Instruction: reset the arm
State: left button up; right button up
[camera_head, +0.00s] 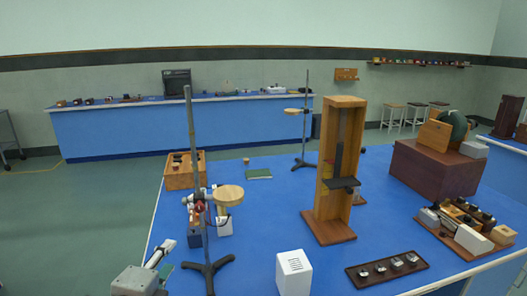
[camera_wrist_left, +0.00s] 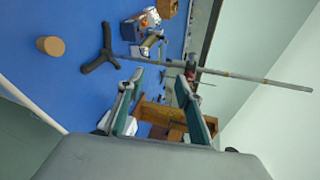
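My left gripper (camera_head: 162,262) is at the lower left of the head view, left of a tall rod stand's black tripod base (camera_head: 208,268) and near the blue bench's left edge. In the left wrist view its two green-padded fingers (camera_wrist_left: 160,78) are spread apart, with nothing held between them. The stand's grey rod (camera_wrist_left: 250,78) lies across that view beyond the fingertips; I cannot tell how wide the gap is. My right gripper is not in view in either picture.
Green floor (camera_head: 90,205) is open at left.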

pick_arm(q)
jog(key=s+a+f+n+g+y, duration=0.2)
jog(key=s+a+f+n+g, duration=0.3)
jog(key=s+f, duration=0.55)
jog(key=s+a+f+n+g+y, duration=0.2)
jog(key=s+a+f+n+g, duration=0.1)
jog(key=s+a+f+n, duration=0.55)
jog(key=d+f+n+t+h, duration=0.2)
jog(key=d+f+h, duration=0.4)
jog(key=d+f, duration=0.9)
notch_tip(320, 180, down, 3)
jog(key=shift+w+t, duration=0.3)
jog(key=shift+t, duration=0.6)
